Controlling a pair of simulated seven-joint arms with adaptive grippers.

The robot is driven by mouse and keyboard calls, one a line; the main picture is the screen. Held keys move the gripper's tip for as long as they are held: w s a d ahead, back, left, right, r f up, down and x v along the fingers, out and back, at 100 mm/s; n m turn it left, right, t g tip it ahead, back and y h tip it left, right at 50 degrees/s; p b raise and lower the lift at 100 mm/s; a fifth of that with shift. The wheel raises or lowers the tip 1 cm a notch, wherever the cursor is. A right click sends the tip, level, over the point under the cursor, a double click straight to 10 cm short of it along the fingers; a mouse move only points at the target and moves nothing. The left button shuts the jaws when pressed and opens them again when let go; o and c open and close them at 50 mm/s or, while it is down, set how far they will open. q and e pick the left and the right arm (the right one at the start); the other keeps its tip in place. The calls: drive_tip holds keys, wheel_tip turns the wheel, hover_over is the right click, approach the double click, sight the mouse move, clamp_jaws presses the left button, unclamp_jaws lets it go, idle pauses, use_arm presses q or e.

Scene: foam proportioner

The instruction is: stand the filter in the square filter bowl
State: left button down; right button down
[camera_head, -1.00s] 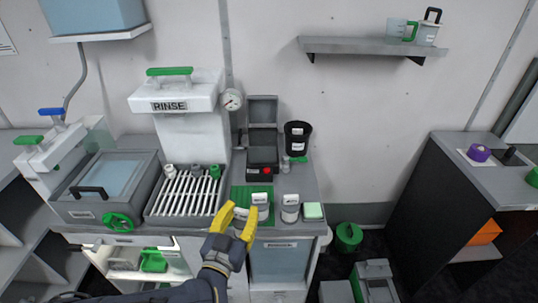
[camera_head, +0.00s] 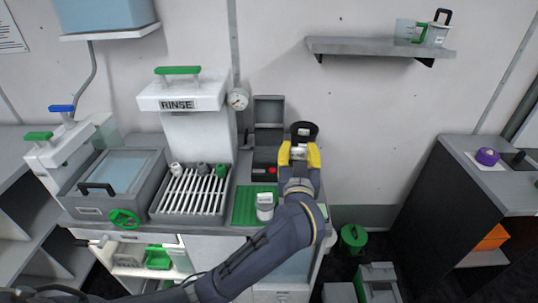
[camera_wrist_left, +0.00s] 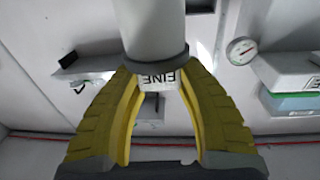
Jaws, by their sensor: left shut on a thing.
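My left gripper (camera_head: 299,155) is shut on a white cylindrical filter with a grey collar and a tag reading FINE (camera_wrist_left: 158,78), upside down in the left wrist view. In the head view only a little of the filter shows between the yellow fingers, in front of the round black container (camera_head: 304,129). A dark square box (camera_head: 264,168) with a raised lid and a red button stands just left of the gripper; it looks like the square filter bowl, and its inside is hard to make out. My right gripper is not in view.
A similar white tagged cylinder (camera_head: 265,207) stands on the green mat (camera_head: 242,205). The slatted rinse tray (camera_head: 190,205) with small fittings lies to the left. A pressure gauge (camera_head: 238,98) is on the wall. My left arm covers the counter's front right.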

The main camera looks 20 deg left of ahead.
use_arm(q)
drive_tip(key=w+a+r+n+g+y, duration=0.5)
drive_tip(key=w+a, duration=0.3)
drive_tip(key=w, duration=0.3)
drive_tip(key=w+a+r+n+g+y, duration=0.45)
drive_tip(key=w+a+y, duration=0.25)
drive_tip(key=w, duration=0.4)
drive_tip(key=shift+t, duration=0.25)
wheel_tip(320, 180, down, 20)
drive_tip(key=shift+w+f, duration=0.1)
drive_tip(key=shift+f, duration=0.05)
drive_tip(key=shift+f, duration=0.25)
drive_tip(key=c, duration=0.9)
unclamp_jaws()
drive_tip(key=shift+o, duration=0.2)
